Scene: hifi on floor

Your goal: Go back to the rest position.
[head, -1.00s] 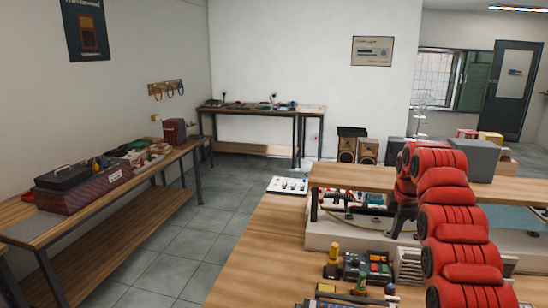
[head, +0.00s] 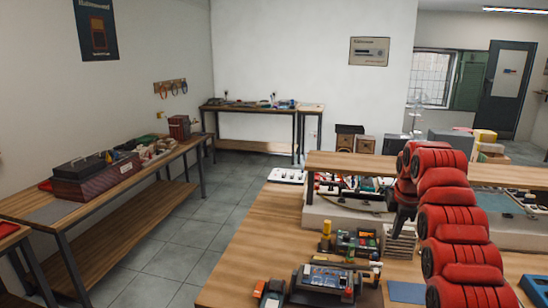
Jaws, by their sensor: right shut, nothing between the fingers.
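My right arm rises from the lower right in the head view, its red padded links standing over the wooden workbench (head: 240,245). My right gripper (head: 400,222) is dark, points down at the end of that arm and is shut with nothing in it. It hangs in front of the raised shelf of the bench. Its fingertips are small and partly lost against the equipment behind. My left gripper does not show.
On the workbench are a device with a screen (head: 325,280), small electronics (head: 355,243) and a white power strip (head: 287,175). A raised wooden shelf (head: 345,164) spans the bench. A long table (head: 45,208) stands left, with clear tiled floor (head: 165,240) between.

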